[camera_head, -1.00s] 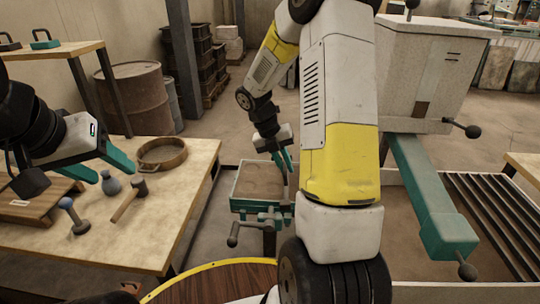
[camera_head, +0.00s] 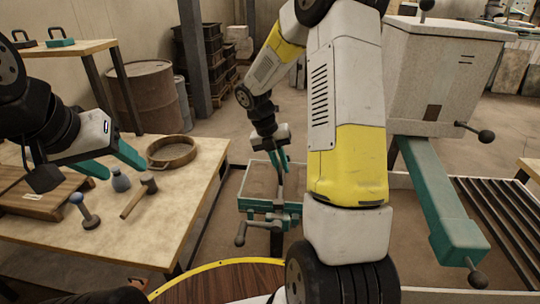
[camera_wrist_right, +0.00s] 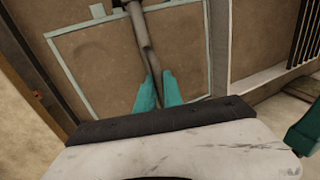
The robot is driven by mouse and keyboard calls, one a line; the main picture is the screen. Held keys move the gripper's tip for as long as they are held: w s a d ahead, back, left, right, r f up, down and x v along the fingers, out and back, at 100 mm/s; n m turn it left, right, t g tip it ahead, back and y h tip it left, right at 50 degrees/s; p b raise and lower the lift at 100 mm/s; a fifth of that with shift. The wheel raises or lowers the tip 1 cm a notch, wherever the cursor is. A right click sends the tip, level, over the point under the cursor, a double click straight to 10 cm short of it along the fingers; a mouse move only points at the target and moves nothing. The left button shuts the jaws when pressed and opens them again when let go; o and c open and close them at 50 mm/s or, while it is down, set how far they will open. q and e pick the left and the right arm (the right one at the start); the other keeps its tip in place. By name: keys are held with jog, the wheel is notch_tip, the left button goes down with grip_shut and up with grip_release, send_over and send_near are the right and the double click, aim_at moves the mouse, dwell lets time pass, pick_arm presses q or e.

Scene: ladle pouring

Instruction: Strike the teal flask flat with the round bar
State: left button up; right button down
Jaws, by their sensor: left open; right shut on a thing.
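The teal flask (camera_head: 256,205) is a shallow rectangular frame filled with brown sand (camera_head: 258,178). It sits on a stand beyond the near round table, and its thin teal rim also shows in the right wrist view (camera_wrist_right: 62,78). My right gripper (camera_head: 283,158) is above the flask, shut on the grey round bar (camera_wrist_right: 143,36). The bar reaches over the sand; whether it touches the rim is unclear. My right fingers show as two teal tips in the wrist view (camera_wrist_right: 160,85). My left gripper (camera_head: 126,170) is open and empty over the left table.
A grey crank handle (camera_head: 240,236) juts out below the flask. My right upper arm covers the area right of it.

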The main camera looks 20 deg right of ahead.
aim_at(252, 178)
dwell(0.3)
jog(key=shift+w+a, duration=0.3)
jog(key=shift+a, duration=0.4)
jog(key=shift+w+a, duration=0.25)
jog(key=shift+a, duration=0.4)
jog(key=shift+d+y, duration=0.1)
jog(key=shift+y, duration=0.3)
jog(key=shift+w+a, duration=0.35)
jog(key=shift+a, duration=0.45)
jog(key=shift+w+a, duration=0.3)
jog(key=shift+a, duration=0.45)
jog(key=shift+s+d+r+t+y, duration=0.1)
jog(key=shift+d+t+y, duration=0.05)
jog(key=shift+t+y, duration=0.15)
jog(key=shift+w+a, duration=0.35)
jog(key=shift+a, duration=0.45)
jog(key=shift+w+a, duration=0.35)
jog(key=shift+a, duration=0.45)
